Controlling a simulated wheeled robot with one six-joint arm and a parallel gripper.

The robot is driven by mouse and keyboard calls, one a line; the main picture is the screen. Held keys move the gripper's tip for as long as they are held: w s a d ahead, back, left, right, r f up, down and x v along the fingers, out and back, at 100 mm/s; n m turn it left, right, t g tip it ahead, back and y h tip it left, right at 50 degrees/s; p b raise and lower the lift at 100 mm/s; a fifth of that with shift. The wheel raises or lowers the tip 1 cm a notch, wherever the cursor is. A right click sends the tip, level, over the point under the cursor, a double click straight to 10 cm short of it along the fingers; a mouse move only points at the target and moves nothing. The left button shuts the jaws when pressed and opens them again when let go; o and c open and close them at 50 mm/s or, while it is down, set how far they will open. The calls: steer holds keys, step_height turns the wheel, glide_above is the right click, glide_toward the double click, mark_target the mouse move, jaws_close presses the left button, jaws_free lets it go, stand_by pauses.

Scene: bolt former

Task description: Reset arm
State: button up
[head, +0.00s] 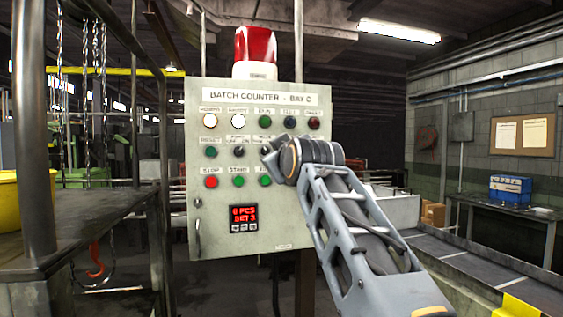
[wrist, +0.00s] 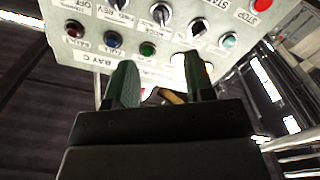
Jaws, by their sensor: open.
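My arm reaches up from the lower right in the head view, and my gripper (head: 270,152) is in front of the grey control panel (head: 210,240) labelled "BATCH COUNTER - BAY C". In the wrist view my gripper (wrist: 160,85) shows two dark green fingers spread apart with nothing between them. The panel (wrist: 75,50) appears upside down beyond the fingertips. Its buttons, switches and lamps show in both views. The red counter display (head: 243,218) reads "0 PCS" and "SET 3". My wrist hides some controls at the panel's middle right. Contact with the panel cannot be told.
A red beacon (head: 255,46) stands on top of the panel. A dark metal bench with a yellow tub (head: 22,212) is at left, with a red hook (head: 95,262) and chains near it. A conveyor (head: 475,270) runs at right. A blue box (head: 510,190) sits on a back table.

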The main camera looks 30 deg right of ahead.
steer(key=shift+s, duration=0.1)
stand_by(0.5)
step_height(320, 180, down, 26)
steer(key=s+a+m+g+y, duration=0.2)
steer(key=a+m+g, duration=0.15)
steer(key=g, duration=0.45)
steer(key=s+a+f+g, duration=0.3)
steer(key=s+f, duration=0.4)
steer(key=f, duration=0.3)
steer(key=s+a+f+g+y+p, duration=0.1)
steer(key=s+a+f+g, duration=0.2)
steer(key=s+f, duration=0.5)
step_height(320, 180, down, 2)
steer(key=shift+a+f, duration=0.1)
steer(key=shift+a, duration=0.2)
steer(key=shift+c, duration=0.6)
